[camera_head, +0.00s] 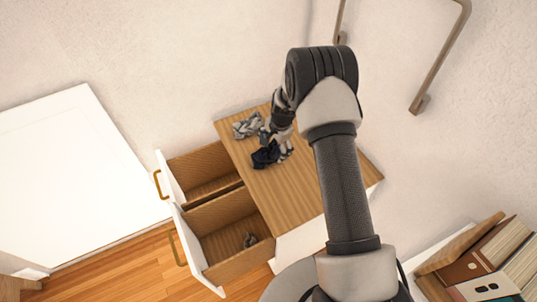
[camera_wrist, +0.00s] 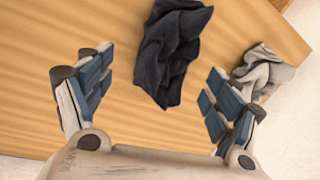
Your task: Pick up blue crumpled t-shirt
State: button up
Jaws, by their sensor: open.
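The crumpled t-shirt (camera_head: 264,156) looks very dark blue, almost black, and lies on the wooden top of a drawer cabinet (camera_head: 290,195). In the wrist view the t-shirt (camera_wrist: 170,55) is a bunched, upright-running heap just ahead of and between the fingers. My gripper (camera_head: 277,146) is over the cabinet top, right beside the t-shirt in the head view. In the wrist view my gripper (camera_wrist: 160,65) is open, with blue-padded fingers spread wide to the left and right and nothing held. My arm hides part of the cabinet top.
A grey crumpled cloth (camera_head: 246,126) lies near the t-shirt; in the wrist view it is at right (camera_wrist: 262,72). Two drawers stand open, the lower one (camera_head: 222,235) holding a small dark grey item (camera_head: 249,240). A wall stands behind. Books (camera_head: 490,260) are at lower right.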

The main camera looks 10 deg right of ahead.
aim_at(272, 148)
jog(key=f, duration=0.1)
jog(key=f+b, duration=0.1)
jog(key=f, duration=0.1)
jog(key=w+f, duration=0.1)
jog(key=f, duration=0.1)
jog(key=shift+a+b, duration=0.35)
jog(key=shift+r, duration=0.15)
jog(key=shift+c, duration=0.2)
jog(key=c, duration=1.2)
